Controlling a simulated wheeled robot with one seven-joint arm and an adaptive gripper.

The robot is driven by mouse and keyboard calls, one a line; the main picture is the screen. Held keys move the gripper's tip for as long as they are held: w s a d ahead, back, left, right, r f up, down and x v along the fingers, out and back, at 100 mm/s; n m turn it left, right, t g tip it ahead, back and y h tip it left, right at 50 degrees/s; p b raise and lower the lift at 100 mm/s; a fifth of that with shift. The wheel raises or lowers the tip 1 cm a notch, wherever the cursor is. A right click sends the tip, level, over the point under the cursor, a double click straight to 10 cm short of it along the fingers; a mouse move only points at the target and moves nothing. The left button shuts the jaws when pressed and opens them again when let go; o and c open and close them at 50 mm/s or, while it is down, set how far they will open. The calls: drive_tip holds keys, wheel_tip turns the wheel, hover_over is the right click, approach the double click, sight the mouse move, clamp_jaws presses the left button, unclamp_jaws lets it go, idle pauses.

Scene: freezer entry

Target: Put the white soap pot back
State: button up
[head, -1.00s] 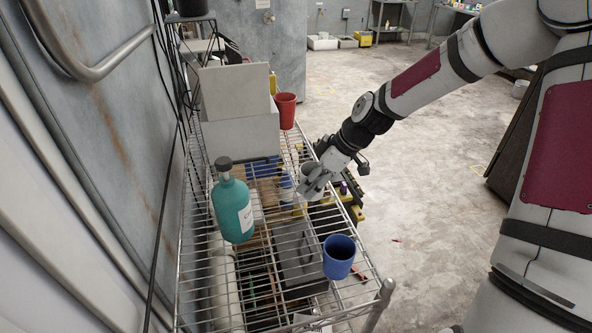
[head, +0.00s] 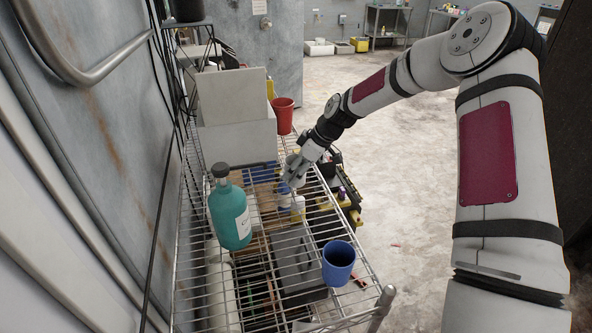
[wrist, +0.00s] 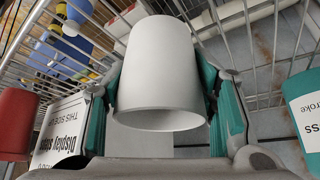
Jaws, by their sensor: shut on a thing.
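The white soap pot (wrist: 160,70) fills the middle of the wrist view, its wide rim toward the camera. My gripper (head: 292,176) is shut on it, with a teal-padded finger on either side of the pot. In the head view the gripper is over the wire shelf (head: 197,285), near its right edge, beyond the teal bottle (head: 230,218) and in front of the red cup (head: 283,116). The fingers largely hide the pot there. I cannot tell whether the pot touches the shelf.
A blue cup (head: 338,264) stands at the shelf's near right corner. Pale boxes (head: 235,97) stand at the back left. Several items show below the wires. The wall is close on the left; open floor (head: 420,190) lies to the right.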

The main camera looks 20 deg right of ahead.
drive_tip(key=shift+f, duration=0.25)
drive_tip(key=o, duration=1.2)
drive_tip(key=shift+o, duration=0.2)
